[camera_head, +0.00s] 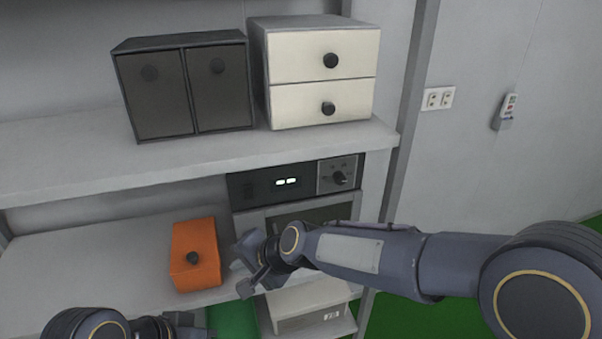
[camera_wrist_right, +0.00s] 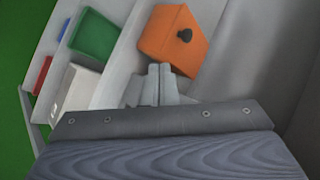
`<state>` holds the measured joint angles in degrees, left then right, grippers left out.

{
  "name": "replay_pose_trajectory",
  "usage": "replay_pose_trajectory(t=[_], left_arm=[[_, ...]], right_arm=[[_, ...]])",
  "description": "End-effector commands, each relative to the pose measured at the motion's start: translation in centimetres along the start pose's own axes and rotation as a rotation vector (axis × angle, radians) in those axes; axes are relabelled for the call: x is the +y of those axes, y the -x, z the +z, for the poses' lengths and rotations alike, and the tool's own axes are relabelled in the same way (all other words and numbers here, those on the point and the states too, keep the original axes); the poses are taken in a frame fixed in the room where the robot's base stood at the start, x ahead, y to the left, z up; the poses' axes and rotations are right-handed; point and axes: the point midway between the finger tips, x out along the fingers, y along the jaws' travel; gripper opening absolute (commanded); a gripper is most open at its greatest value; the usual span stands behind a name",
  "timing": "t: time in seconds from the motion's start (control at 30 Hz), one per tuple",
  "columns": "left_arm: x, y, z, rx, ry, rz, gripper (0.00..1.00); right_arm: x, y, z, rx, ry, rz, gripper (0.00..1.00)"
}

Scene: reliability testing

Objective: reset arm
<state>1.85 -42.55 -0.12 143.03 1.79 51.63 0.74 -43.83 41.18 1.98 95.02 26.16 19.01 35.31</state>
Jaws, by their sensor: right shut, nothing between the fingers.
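My right arm reaches in from the right in the head view. Its gripper (camera_head: 246,268) is just right of an orange box with a dark knob (camera_head: 195,256), in front of the lower shelf. In the right wrist view the gripper's grey fingers (camera_wrist_right: 152,86) are together with nothing between them, and the orange box (camera_wrist_right: 170,40) is beyond them. I cannot tell if they touch it. My left arm shows only in part at the bottom left of the head view, cut off by the frame edge, so its finger state is unclear.
An oven-like appliance (camera_head: 290,184) stands on the lower shelf (camera_head: 90,270) behind my right gripper. A dark two-door cabinet (camera_head: 188,88) and a white two-drawer box (camera_head: 322,80) stand on the upper shelf (camera_head: 60,172). A green bin (camera_wrist_right: 93,36) is lower down.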

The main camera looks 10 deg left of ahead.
Motion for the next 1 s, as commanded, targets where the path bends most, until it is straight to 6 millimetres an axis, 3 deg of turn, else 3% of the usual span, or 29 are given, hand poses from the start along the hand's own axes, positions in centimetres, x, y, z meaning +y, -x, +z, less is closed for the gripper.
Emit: replay_pose_trajectory(t=[0.07,0.17,0.3,0.47,0.6,0.7,0.83,1.0], left_arm=[[0.0,-0.1,0.0,0.000,0.000,0.000,0.36],[-0.1,-0.2,0.1,0.000,0.000,0.000,0.36],[-0.2,-0.5,0.2,0.000,0.000,0.000,0.36],[-0.4,-0.8,0.4,0.000,0.000,0.000,0.36],[-0.5,-1.1,0.6,0.000,0.000,0.000,0.36],[-0.6,-1.3,0.7,0.000,0.000,0.000,0.36],[-0.7,-1.5,0.8,0.000,0.000,0.000,0.36],[-0.7,-1.6,0.8,0.000,0.000,0.000,0.36]], right_arm=[[0.1,0.7,-0.5,0.007,0.003,-0.002,0.00],[1.0,3.7,-2.0,0.028,0.021,-0.003,0.00],[4.6,11.6,-5.0,0.090,0.074,0.010,0.00],[11.3,21.0,-5.9,0.168,0.147,0.065,0.00],[17.9,27.4,-4.2,0.236,0.200,0.139,0.00],[22.4,30.6,-1.9,0.277,0.228,0.203,0.00],[27.2,32.8,1.5,0.314,0.254,0.286,0.00],[30.9,33.6,4.5,0.334,0.269,0.361,0.00]])
